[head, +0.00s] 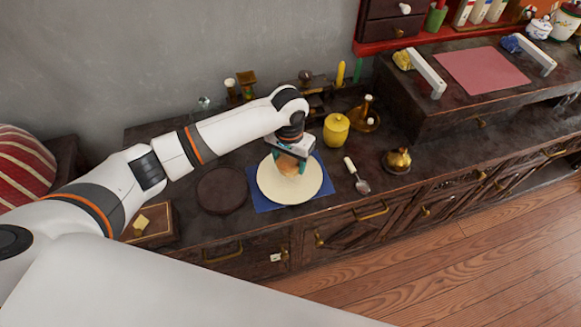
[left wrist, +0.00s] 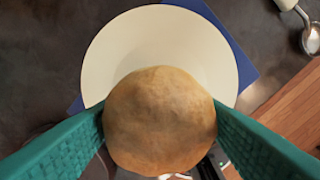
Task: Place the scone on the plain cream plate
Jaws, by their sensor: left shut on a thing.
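The scone (left wrist: 160,121) is round and golden brown. In the left wrist view it sits between the two green fingers of my left gripper (left wrist: 160,135), which is shut on it. In the head view the scone (head: 288,165) shows under my left gripper (head: 291,160), over the plain cream plate (head: 290,190). The plate lies on a blue mat and shows round the scone in the left wrist view (left wrist: 160,40). I cannot tell whether the scone touches the plate. My right gripper is not in view.
A dark round mat (head: 221,190) lies left of the blue mat (head: 262,201). A scoop (head: 357,176), a yellow pot (head: 336,129) and a brass bell-like piece (head: 397,160) stand to the right. Small dark items crowd behind. The counter's front edge runs close below the plate.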

